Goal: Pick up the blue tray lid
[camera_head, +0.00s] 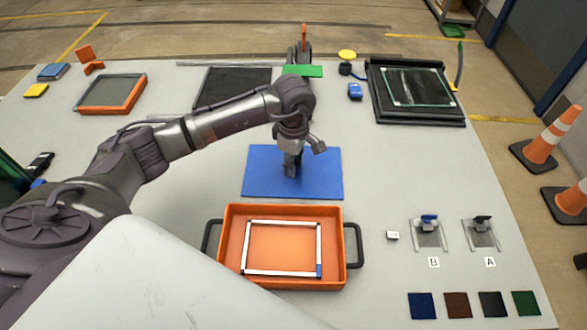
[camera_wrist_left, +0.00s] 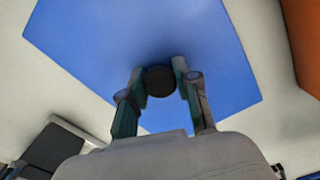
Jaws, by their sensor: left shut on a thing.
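The blue tray lid (camera_head: 323,183) is a flat blue rectangle in the middle of the table in the head view, just behind the orange tray (camera_head: 232,212). My left gripper (camera_head: 291,172) points down at the middle of the lid. In the left wrist view the lid (camera_wrist_left: 110,45) fills the upper middle, and a round black knob (camera_wrist_left: 160,81) on it sits between the fingertips of my left gripper (camera_wrist_left: 162,85), which is shut on it. I cannot tell whether the lid rests on the table or is slightly raised. My right gripper is not in view.
The orange tray has black side handles and holds a white frame (camera_head: 283,222). Fixtures B (camera_head: 429,233) and A (camera_head: 482,233) stand at right, with several coloured squares in front. A black framed panel (camera_head: 415,118) lies at the back right. The table right of the lid is clear.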

